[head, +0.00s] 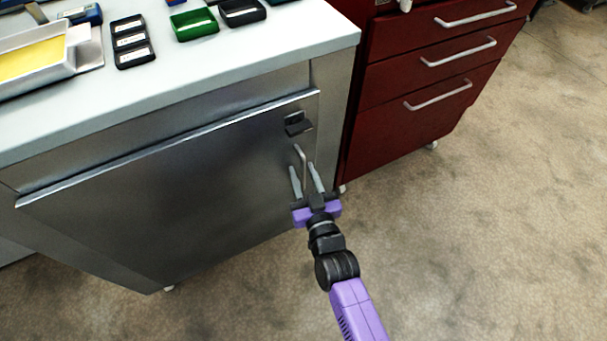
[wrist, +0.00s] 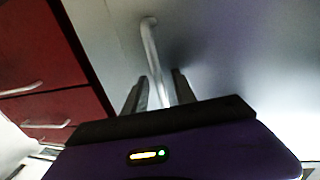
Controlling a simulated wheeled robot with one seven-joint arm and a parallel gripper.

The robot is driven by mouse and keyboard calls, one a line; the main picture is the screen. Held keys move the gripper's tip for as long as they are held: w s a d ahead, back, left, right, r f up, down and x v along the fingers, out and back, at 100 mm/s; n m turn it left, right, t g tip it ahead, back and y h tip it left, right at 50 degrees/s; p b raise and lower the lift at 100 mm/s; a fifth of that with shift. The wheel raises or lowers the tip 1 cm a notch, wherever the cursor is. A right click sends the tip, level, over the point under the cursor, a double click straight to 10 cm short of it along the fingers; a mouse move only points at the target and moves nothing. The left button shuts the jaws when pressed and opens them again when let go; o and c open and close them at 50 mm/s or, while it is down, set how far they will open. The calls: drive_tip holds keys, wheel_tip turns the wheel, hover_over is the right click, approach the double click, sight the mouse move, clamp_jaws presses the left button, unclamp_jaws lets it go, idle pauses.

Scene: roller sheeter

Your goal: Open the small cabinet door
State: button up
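The small cabinet door (head: 170,190) is a grey metal panel under the white worktop, and it looks closed. Its slim, upright metal bar handle (head: 301,154) is near the door's right edge; it also shows in the wrist view (wrist: 150,45). My gripper (head: 303,172) is at the handle, with its fingers pointing toward the door. In the wrist view my gripper (wrist: 158,85) has one finger on each side of the bar, with visible gaps, so it looks open. The handle's lower end is hidden behind my gripper.
A black latch-like piece (head: 298,124) sits above the handle. A red drawer cabinet (head: 415,85) stands close on the right. Small black and green trays (head: 195,24) and a metal tray with yellow content (head: 35,62) are on the worktop (head: 200,65). The floor (head: 480,240) in front is clear.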

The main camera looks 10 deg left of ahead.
clamp_jaws()
idle(1.4)
